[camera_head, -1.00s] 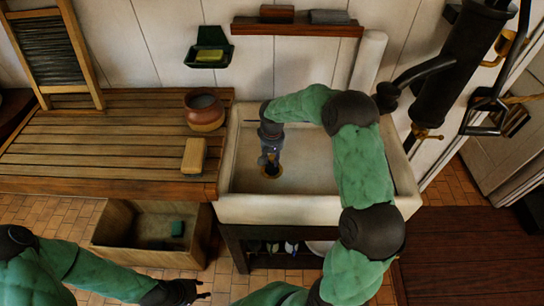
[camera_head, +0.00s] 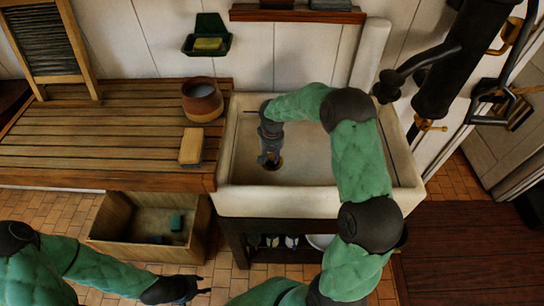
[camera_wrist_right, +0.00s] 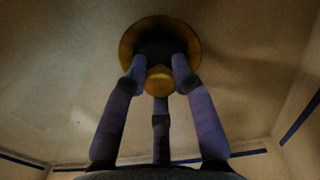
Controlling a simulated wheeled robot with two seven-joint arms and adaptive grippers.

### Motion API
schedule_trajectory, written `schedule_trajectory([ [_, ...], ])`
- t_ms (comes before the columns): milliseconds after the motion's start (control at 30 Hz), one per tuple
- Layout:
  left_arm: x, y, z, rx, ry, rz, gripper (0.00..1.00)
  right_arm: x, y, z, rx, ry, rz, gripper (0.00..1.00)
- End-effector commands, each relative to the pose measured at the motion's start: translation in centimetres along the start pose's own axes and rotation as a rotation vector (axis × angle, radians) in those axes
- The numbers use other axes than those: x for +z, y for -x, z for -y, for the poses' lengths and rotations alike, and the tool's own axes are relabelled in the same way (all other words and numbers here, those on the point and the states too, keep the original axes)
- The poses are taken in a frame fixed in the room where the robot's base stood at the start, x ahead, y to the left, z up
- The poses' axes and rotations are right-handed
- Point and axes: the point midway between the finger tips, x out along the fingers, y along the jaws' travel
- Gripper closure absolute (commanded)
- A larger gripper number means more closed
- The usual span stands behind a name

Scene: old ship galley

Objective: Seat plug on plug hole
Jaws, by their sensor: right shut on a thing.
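My right gripper (camera_head: 269,157) reaches down into the pale sink (camera_head: 315,203), at the plug hole (camera_head: 277,166) in its floor. In the right wrist view, its three fingers (camera_wrist_right: 160,84) are shut around a small round brass-coloured knob (camera_wrist_right: 160,80), which I take as the plug. Behind the knob lies a dark round area inside the brass ring of the plug hole (camera_wrist_right: 190,36). Whether the dark area is plug body or open hole, and whether the plug touches the ring, I cannot tell. My left gripper (camera_head: 203,290) is open and empty, low in front of the wooden crate.
A slatted wooden counter (camera_head: 90,145) adjoins the sink's left side, with a clay pot (camera_head: 202,108) and a brush (camera_head: 191,146) near it. The open crate (camera_head: 112,220) stands below. A black pump (camera_head: 445,70) rises at the right. The sink walls surround my right gripper.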

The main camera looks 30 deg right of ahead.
Motion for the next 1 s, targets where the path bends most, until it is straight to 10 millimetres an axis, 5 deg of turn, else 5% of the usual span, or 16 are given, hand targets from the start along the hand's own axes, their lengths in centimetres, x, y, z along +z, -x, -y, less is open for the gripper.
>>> schedule_trajectory([
  [1000, 0.0, -0.7, 0.2, 0.000, 0.000, 0.000, 0.60, 0.0, -1.1, 0.0, 0.000, 0.000, 0.000, 1.00],
])
